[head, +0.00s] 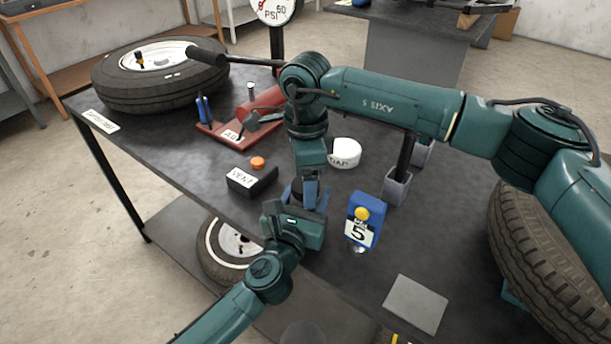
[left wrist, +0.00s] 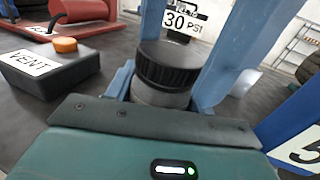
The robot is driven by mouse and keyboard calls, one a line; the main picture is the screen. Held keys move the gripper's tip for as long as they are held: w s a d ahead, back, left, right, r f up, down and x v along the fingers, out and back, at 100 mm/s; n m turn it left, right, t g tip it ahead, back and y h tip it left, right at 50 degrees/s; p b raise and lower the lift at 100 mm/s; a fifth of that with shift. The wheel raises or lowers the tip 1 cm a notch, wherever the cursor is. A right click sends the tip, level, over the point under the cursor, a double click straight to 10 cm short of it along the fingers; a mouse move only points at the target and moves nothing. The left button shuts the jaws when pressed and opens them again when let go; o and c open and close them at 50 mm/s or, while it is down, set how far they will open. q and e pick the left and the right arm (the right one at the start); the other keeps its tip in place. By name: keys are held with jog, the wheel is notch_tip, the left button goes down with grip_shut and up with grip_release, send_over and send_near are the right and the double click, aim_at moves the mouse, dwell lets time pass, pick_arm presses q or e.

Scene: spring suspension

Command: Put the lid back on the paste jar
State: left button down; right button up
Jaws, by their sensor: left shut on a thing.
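The paste jar's grey body (left wrist: 160,96) stands upright just beyond my left palm, in the left wrist view. My left gripper (head: 294,196) is shut on the jar, which is mostly hidden in the head view. My right gripper (head: 312,192) comes down from above. Its long blue fingers straddle the lid in the left wrist view (left wrist: 182,60). Whether they grip the lid or stand open around it I cannot tell.
A black VENT box (head: 250,180) with an orange cap sits left of the grippers. A white labelled round thing (head: 345,153) is behind, and a blue block marked 5 (head: 364,222) is close right. A grey pad (head: 415,304) lies at front right. A tire (head: 160,87) lies back left.

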notch_tip(320, 180, up, 12)
dwell(0.4)
jog(key=shift+f, duration=0.1)
pick_arm(q)
jog(key=shift+c, duration=2.4)
grip_release()
jog(key=v, duration=1.3)
jog(key=shift+b, duration=0.35)
pick_arm(e)
jog(key=shift+f, duration=0.35)
pick_arm(q)
jog(key=shift+s, duration=0.2)
pick_arm(e)
jog(key=shift+s, duration=0.1)
